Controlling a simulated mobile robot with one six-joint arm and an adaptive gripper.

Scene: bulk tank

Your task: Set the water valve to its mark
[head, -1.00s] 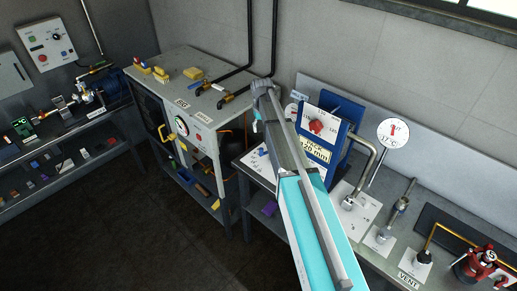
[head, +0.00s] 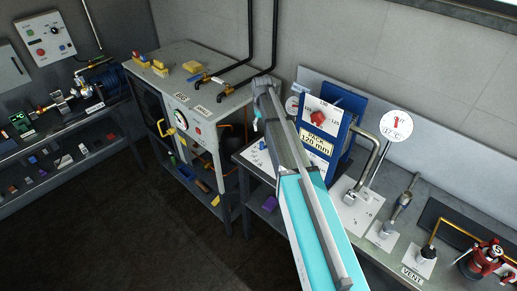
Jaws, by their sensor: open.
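No label large enough to read marks the water valve. Two small brass valves, the left valve (head: 202,78) and the right valve (head: 226,89), sit on the grey cabinet top (head: 205,55) at the ends of black pipes; two small label plates (head: 191,103) are on its front edge. On the right bench a bent grey pipe (head: 372,160) rises from a white plate (head: 365,212) with small marks, beside a round temperature sign (head: 397,124). My arm crosses the middle of the view and hides part of the bench. My gripper cannot be made out.
A blue stand with a red knob (head: 318,117) and a "PACK 120 mm" sign (head: 312,144) stands behind my arm. A "VENT" plate (head: 411,276) and a red device (head: 487,258) are at lower right. The dark floor (head: 160,235) at lower left is clear.

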